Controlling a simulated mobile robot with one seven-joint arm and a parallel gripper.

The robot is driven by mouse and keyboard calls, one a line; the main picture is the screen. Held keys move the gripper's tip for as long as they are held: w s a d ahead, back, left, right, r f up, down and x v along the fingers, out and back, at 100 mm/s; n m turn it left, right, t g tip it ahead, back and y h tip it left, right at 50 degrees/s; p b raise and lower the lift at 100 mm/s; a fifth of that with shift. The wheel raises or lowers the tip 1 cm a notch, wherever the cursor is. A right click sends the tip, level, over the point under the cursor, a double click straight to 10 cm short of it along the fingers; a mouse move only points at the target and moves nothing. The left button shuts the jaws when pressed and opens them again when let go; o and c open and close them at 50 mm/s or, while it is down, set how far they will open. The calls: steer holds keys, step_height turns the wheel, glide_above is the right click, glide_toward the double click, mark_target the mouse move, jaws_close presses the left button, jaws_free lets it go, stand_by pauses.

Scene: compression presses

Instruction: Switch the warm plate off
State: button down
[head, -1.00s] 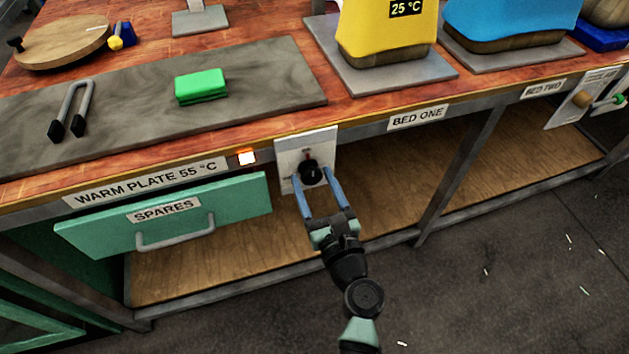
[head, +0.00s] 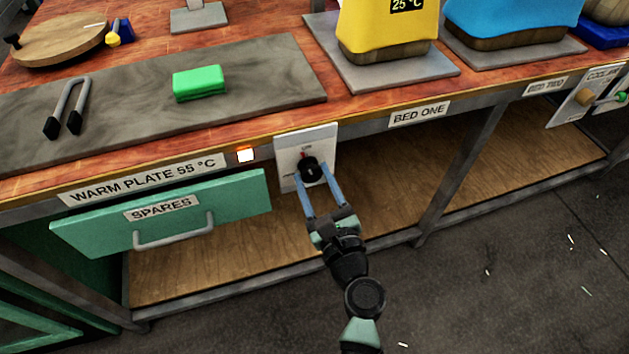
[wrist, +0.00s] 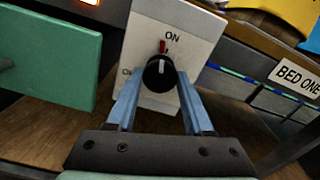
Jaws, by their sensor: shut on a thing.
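The warm plate (head: 270,75) is a grey slab on the bench, with a label reading WARM PLATE 55 °C below it. Its indicator lamp (head: 246,156) glows orange-white. A pale switch panel (head: 322,140) with a black rotary knob (head: 309,168) is right of the lamp. In the wrist view the knob (wrist: 159,73) has a white line pointing up toward the red mark and the word ON; the OFF label at left is partly hidden. My gripper (head: 316,178) has its blue fingers closed on the knob's two sides; the fingers also show in the wrist view (wrist: 160,82).
A green block (head: 200,83) and grey tongs (head: 68,108) lie on the warm plate. The green SPARES drawer (head: 90,232) juts out left of the panel. A bench leg (head: 460,170) stands to the right. The lower wooden shelf (head: 240,265) is bare.

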steer(key=n+b, duration=0.2)
steer(key=n, duration=0.3)
steer(key=shift+f+n, duration=0.15)
steer(key=shift+n, duration=0.15)
steer(key=n+b, duration=0.3)
steer(key=n, duration=0.2)
steer(key=n+b, duration=0.4)
steer(key=n, duration=0.2)
steer(key=shift+d+n, duration=0.1)
steer(key=shift+n, duration=0.2)
steer(key=shift+r+n+b, duration=0.2)
steer(key=shift+n+b, duration=0.9)
steer(key=shift+n, duration=0.7)
steer(key=shift+c, duration=1.5)
jaws_free()
steer(key=shift+r, duration=0.1)
steer(key=p+v, duration=0.1)
steer(key=v, duration=1.2)
